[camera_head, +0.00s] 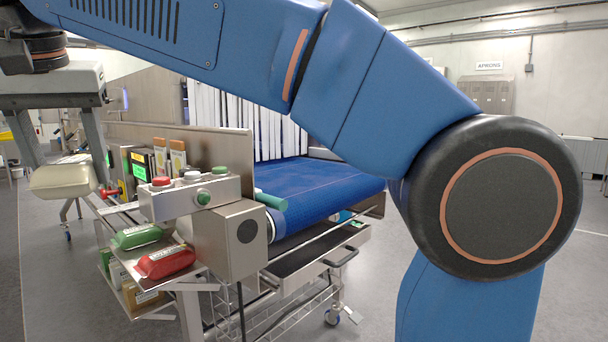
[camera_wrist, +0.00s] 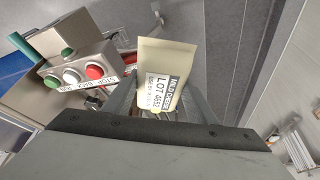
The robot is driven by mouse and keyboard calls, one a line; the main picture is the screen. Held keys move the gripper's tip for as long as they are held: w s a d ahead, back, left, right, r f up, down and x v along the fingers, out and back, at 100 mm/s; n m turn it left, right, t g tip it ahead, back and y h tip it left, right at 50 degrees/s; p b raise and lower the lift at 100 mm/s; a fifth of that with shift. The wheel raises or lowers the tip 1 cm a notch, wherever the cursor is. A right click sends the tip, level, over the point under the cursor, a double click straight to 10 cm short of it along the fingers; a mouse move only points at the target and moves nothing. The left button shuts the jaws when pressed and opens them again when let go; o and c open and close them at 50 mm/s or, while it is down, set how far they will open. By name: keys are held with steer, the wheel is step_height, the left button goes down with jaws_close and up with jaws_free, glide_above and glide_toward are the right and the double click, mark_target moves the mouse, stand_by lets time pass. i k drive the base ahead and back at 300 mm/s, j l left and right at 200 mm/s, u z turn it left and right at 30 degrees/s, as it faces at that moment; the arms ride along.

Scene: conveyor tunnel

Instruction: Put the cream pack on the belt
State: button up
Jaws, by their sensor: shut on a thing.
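The cream pack (camera_head: 62,182) hangs between the fingers of my gripper (camera_head: 68,168) at the far left of the head view. My gripper is shut on it and holds it clear of any surface. In the wrist view the pack (camera_wrist: 152,62) sticks out past the fingers (camera_wrist: 160,105), with a printed label reading LOT 4652 facing the camera. The blue belt (camera_head: 320,184) lies to the right, beyond the control box, with white strip curtains at its far end. Part of the belt is hidden behind my arm. A blue edge (camera_wrist: 12,72) shows at the wrist view's left.
A button box (camera_head: 190,197) and metal housing (camera_head: 232,240) stand between pack and belt. A steel side panel (camera_head: 222,150) rises along the belt. Green (camera_head: 137,236) and red (camera_head: 165,262) packs lie on a shelf. An open drawer (camera_head: 318,252) sits under the belt. The belt's visible surface is clear.

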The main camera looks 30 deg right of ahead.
mark_target(286, 175)
steer(key=l, duration=2)
steer(key=i+l+u, duration=0.25)
steer(key=i+l, duration=0.25)
steer(key=l, duration=0.15)
steer(key=i+l+u, duration=0.25)
steer(key=i+l, duration=0.2)
steer(key=l, duration=0.25)
steer(key=i+l+u, duration=0.15)
steer(key=l, duration=0.25)
steer(key=i+l, duration=0.1)
steer(key=l, duration=0.2)
steer(key=i+l+u, duration=0.1)
steer(key=l, duration=0.25)
steer(key=i+l, duration=0.15)
steer(key=l, duration=0.15)
